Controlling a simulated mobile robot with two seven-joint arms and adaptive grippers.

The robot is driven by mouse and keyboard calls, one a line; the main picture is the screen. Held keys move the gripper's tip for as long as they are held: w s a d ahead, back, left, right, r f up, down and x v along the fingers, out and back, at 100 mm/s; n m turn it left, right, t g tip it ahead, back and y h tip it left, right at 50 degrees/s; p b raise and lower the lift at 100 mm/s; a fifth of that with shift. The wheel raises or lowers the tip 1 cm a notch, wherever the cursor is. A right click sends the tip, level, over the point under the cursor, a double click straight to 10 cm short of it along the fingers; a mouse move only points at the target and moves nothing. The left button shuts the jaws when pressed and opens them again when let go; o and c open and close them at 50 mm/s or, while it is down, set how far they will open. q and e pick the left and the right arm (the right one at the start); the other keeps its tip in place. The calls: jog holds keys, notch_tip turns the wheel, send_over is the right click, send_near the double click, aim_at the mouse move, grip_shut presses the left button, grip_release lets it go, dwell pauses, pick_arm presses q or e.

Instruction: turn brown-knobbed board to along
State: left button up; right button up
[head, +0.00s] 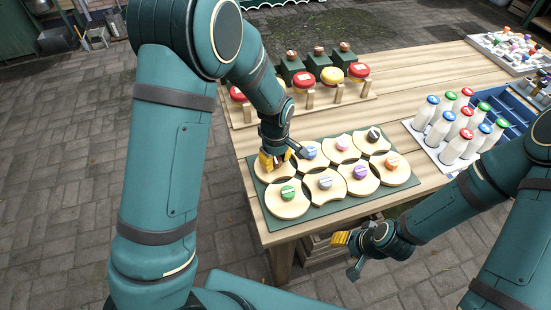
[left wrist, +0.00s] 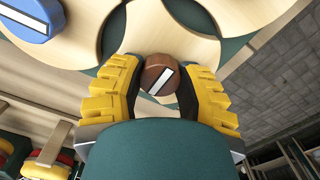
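The brown knob (left wrist: 158,74) has a white stripe, slanted in the left wrist view, and sits on a round pale wooden board (left wrist: 165,45). My left gripper (left wrist: 160,80) has its yellow fingers on both sides of this knob, with the dark inner pads appearing to touch it. In the head view, my left gripper (head: 272,160) is down at the back left of the board set and hides most of the brown knob. My right gripper (head: 341,239) hangs empty in front of the table; its finger gap is not clear.
Several boards with coloured knobs, such as the green knob (head: 288,192) and blue knob (head: 309,151), fit closely together on a dark green tray (head: 335,208). Milk bottles (head: 453,148) stand at right. A wooden rack (head: 330,98) with red and yellow lids stands behind.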

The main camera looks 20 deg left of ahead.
pick_arm(q)
jog(key=shift+m, duration=0.4)
grip_shut()
jog(key=m, duration=0.3)
jog(key=shift+m, duration=0.3)
jog(key=m, duration=0.4)
jog(key=shift+m, duration=0.3)
jog(key=m, duration=0.4)
jog(key=shift+m, duration=2.5)
jog(key=shift+s, duration=0.1)
jog(key=o, duration=1.2)
grip_release()
